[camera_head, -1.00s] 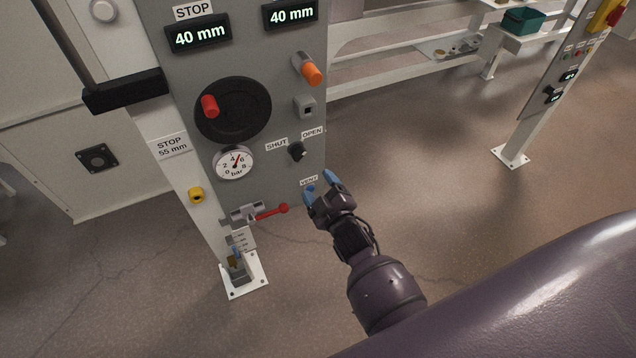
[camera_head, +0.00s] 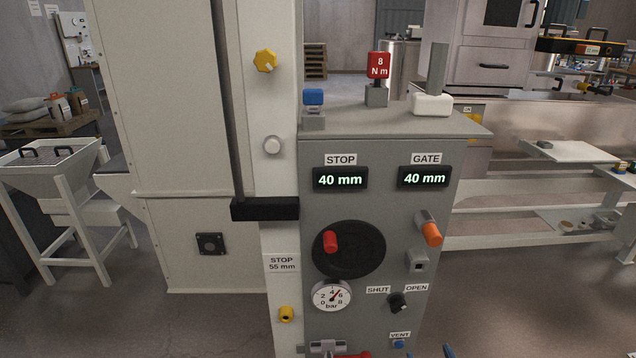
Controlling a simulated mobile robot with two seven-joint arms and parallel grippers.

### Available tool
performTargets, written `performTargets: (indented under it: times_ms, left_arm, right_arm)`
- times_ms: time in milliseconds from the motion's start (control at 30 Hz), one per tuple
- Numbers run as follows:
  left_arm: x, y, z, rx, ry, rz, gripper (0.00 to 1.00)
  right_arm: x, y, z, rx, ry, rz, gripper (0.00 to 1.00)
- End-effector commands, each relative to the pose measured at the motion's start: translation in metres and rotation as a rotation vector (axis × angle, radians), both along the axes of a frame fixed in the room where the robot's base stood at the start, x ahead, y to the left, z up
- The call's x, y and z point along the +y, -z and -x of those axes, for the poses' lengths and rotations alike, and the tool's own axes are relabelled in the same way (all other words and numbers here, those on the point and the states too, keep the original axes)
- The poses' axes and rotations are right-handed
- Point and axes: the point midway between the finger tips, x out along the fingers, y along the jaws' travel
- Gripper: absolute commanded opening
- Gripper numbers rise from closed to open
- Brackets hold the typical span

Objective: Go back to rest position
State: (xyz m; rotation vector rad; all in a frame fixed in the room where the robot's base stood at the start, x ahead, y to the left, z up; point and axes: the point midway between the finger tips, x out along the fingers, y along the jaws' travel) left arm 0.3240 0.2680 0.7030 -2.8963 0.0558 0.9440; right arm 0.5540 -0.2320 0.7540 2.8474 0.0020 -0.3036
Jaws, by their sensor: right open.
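Only the blue fingertips of my right gripper (camera_head: 447,351) show, at the bottom edge of the head view. They are just right of and below the blue vent button (camera_head: 399,344) on the grey control panel (camera_head: 385,215). The gripper is open, and nothing shows between the fingertips; the rest of it is below the picture. My left gripper is not in view.
The panel carries a black handwheel (camera_head: 349,262), an orange-tipped lever (camera_head: 431,233), a pressure gauge (camera_head: 332,296) and a black shut/open knob (camera_head: 398,302). A white bench (camera_head: 540,195) stands behind at right. Floor right of the panel (camera_head: 530,300) is clear.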

Motion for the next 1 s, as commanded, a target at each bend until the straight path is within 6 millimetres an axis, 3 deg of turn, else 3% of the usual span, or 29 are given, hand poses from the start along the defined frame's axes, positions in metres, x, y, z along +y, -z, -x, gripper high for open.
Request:
performTargets:
  times_ms: [167,300,600,800,1000]
  left_arm:
    - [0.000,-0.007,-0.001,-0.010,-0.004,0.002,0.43]
    - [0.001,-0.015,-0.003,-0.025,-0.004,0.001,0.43]
    - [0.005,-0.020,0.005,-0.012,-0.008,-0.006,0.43]
    - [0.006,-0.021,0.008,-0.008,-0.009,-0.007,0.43]
    - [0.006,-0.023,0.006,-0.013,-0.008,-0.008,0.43]
  right_arm:
    - [-0.013,-0.002,0.050,0.098,0.018,-0.109,0.69]
    - [-0.020,0.000,0.102,0.192,0.027,-0.178,0.69]
    - [-0.034,0.014,0.205,0.346,0.031,-0.182,0.69]
    - [-0.040,0.025,0.232,0.395,0.046,-0.173,0.69]
    - [-0.041,0.026,0.233,0.398,0.048,-0.173,0.69]
